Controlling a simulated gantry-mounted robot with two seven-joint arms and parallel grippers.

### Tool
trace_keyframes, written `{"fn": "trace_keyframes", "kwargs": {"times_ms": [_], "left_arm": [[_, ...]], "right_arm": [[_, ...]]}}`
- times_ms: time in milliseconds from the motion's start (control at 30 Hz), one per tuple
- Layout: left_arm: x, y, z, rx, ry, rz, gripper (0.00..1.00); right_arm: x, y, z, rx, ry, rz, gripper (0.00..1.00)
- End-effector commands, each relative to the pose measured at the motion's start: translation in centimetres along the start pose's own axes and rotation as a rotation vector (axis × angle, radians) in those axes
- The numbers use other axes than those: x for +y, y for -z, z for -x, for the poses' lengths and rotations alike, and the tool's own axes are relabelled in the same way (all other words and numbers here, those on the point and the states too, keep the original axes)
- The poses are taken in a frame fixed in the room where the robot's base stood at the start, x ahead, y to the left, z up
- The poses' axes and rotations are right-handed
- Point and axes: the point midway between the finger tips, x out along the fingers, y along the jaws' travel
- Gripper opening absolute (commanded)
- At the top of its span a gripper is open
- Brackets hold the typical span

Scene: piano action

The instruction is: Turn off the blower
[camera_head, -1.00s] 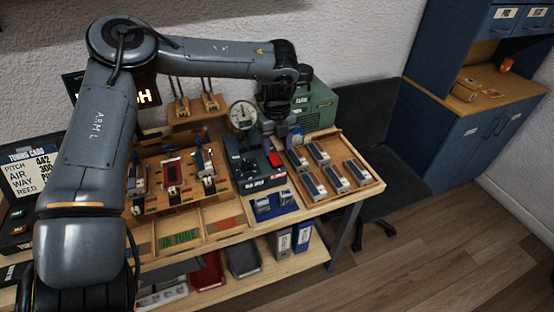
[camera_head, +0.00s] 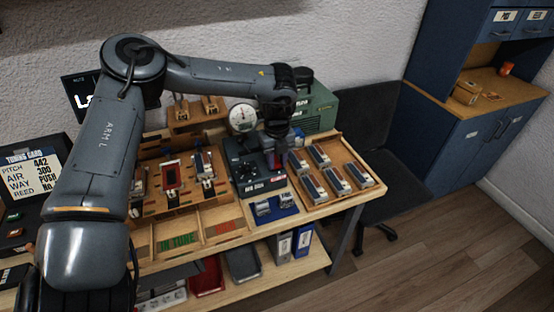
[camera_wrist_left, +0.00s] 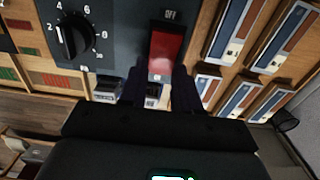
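A dark control box (camera_head: 243,170) stands on the bench, with a dial (camera_wrist_left: 75,38) and a red rocker switch (camera_wrist_left: 166,50) in the left wrist view. OFF is marked at the switch's far end and ON at its near end; I cannot tell which side is pressed. My left gripper (camera_head: 282,152) hangs low over the box's right side and mostly hides the switch in the head view. Its fingers (camera_wrist_left: 160,88) are apart, empty, at the switch's near end; contact is unclear. A green machine (camera_head: 320,108) stands behind. My right gripper is not in view.
A wooden tray (camera_head: 350,155) with several small blocks lies right of the box. A round gauge (camera_head: 242,118) stands behind it. A blue mat (camera_head: 275,210) with metal pieces lies in front. A wooden rack (camera_head: 150,200) is at the left.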

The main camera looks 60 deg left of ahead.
Motion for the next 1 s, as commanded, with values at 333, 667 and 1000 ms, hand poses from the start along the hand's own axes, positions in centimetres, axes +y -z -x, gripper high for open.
{"fn": "trace_keyframes", "kwargs": {"times_ms": [333,667,1000], "left_arm": [[0.1,-0.2,0.2,0.041,-0.004,0.005,0.01],[0.1,-0.9,0.4,0.243,-0.003,0.004,0.01],[0.0,-0.9,0.3,0.26,-0.001,0.001,0.01]], "right_arm": [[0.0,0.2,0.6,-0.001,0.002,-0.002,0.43],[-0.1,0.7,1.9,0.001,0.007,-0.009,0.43],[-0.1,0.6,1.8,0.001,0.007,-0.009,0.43]]}}
